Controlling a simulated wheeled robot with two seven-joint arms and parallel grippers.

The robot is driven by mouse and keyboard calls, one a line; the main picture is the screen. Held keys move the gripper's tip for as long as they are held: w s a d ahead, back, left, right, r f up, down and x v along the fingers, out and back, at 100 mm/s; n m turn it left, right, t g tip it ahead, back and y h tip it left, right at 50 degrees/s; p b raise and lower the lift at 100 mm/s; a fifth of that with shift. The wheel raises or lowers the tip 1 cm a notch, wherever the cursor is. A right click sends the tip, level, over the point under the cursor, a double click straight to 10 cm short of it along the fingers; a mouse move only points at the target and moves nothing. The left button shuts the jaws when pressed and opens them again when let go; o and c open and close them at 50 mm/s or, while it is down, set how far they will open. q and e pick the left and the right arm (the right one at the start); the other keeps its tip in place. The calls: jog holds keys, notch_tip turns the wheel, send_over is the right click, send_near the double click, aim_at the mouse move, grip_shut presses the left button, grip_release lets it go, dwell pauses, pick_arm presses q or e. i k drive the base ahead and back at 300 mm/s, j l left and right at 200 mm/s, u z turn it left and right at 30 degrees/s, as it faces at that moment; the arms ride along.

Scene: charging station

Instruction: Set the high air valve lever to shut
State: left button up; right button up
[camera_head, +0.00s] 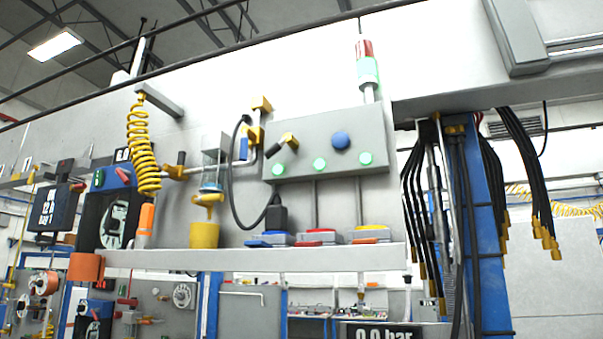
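Several lever-like parts show high on the white wall, and no label tells which one is the high air valve lever. A black-handled lever (181,158) stands upright on a yellow fitting (174,172), on a pipe beside the coiled yellow hose (142,150). A black and yellow lever (281,146) sits tilted on the grey control panel (300,125), its black end pointing down-left. Yellow fittings with a blue part (243,149) stand between them. Neither of my grippers is in view.
A white shelf (240,259) with an orange end runs below the panel. Black hoses (412,200) hang by a blue post (483,220) at right.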

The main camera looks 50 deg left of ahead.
aim_at(244, 150)
jog(key=u, duration=1.8)
